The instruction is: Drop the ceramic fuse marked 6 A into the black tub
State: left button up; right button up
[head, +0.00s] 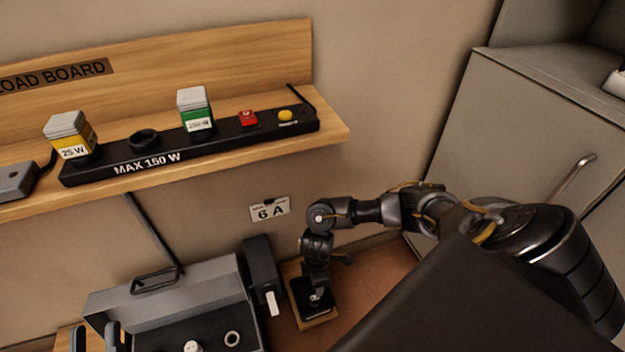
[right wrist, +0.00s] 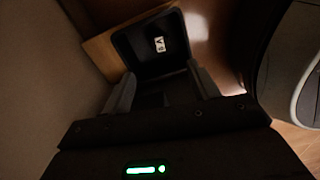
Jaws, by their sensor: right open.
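The black tub (right wrist: 125,44) lies between and beyond the fingertips of my right gripper (right wrist: 160,85) in the right wrist view. A small white piece with a dark mark, seemingly the ceramic fuse (right wrist: 159,45), lies inside the tub; its marking is too small to read. My right gripper is open, with nothing between its fingers. In the head view, my right arm reaches down over the tub (head: 301,311) and partly hides it. My left gripper (head: 95,339) seems to show as two dark fingers at the bottom left; the frame edge cuts it.
A grey open case (head: 160,300) holds a white piece (head: 193,346) and a ring (head: 232,338). A dark box with a white lever (head: 272,302) stands beside the tub. A wooden shelf (head: 330,137) juts out above, carrying a black lamp strip.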

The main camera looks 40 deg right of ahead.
pick_arm(q)
jog(key=shift+d+f+g, duration=0.3)
jog(key=shift+f+g, duration=0.1)
jog(key=shift+f, duration=0.05)
pick_arm(e)
jog(key=shift+r, duration=0.4)
